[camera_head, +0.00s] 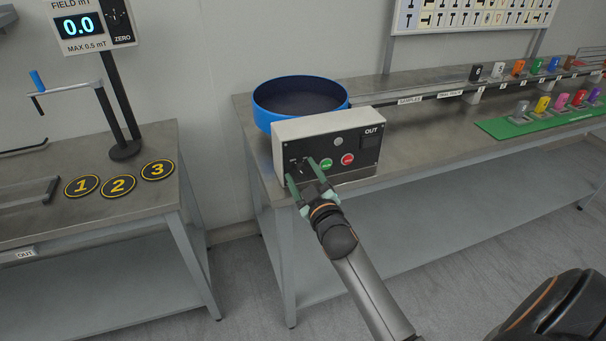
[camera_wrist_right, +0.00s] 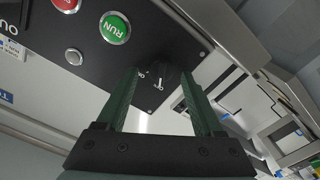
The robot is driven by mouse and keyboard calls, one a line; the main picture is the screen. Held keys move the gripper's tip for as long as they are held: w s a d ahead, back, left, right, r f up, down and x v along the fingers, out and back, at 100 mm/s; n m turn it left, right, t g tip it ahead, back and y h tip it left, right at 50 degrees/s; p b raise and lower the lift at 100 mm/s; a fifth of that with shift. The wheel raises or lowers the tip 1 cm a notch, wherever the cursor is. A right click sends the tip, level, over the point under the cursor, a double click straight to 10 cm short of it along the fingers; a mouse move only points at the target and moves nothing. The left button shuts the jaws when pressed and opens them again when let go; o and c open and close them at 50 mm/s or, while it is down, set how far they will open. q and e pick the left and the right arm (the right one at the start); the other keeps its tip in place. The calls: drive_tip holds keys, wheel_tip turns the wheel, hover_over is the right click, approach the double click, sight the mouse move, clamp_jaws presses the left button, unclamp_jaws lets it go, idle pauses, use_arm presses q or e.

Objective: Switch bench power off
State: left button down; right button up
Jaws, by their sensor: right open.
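A control box (camera_head: 330,124) with a light case and a black front panel stands at the left end of the right-hand bench. Its panel carries a green RUN button (camera_head: 326,164), a red button (camera_head: 347,159) and a small black rotary switch with a white line (camera_wrist_right: 160,74) in the right wrist view. My right gripper (camera_head: 302,175) is at the panel's lower left. Its two green fingers are open, one on either side of the switch in the right wrist view (camera_wrist_right: 161,84). I cannot tell whether they touch it. My left gripper is not in view.
A blue round bowl (camera_head: 264,117) stands right behind the box. Several coloured numbered pieces stand on a green mat (camera_head: 497,128) and a rail to the right. The left bench holds numbered discs (camera_head: 118,185) and a stand with a field display (camera_head: 80,26).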

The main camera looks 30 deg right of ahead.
drive_tip(key=shift+s, duration=0.1)
drive_tip(key=v, duration=1.2)
drive_tip(key=shift+s, duration=0.2)
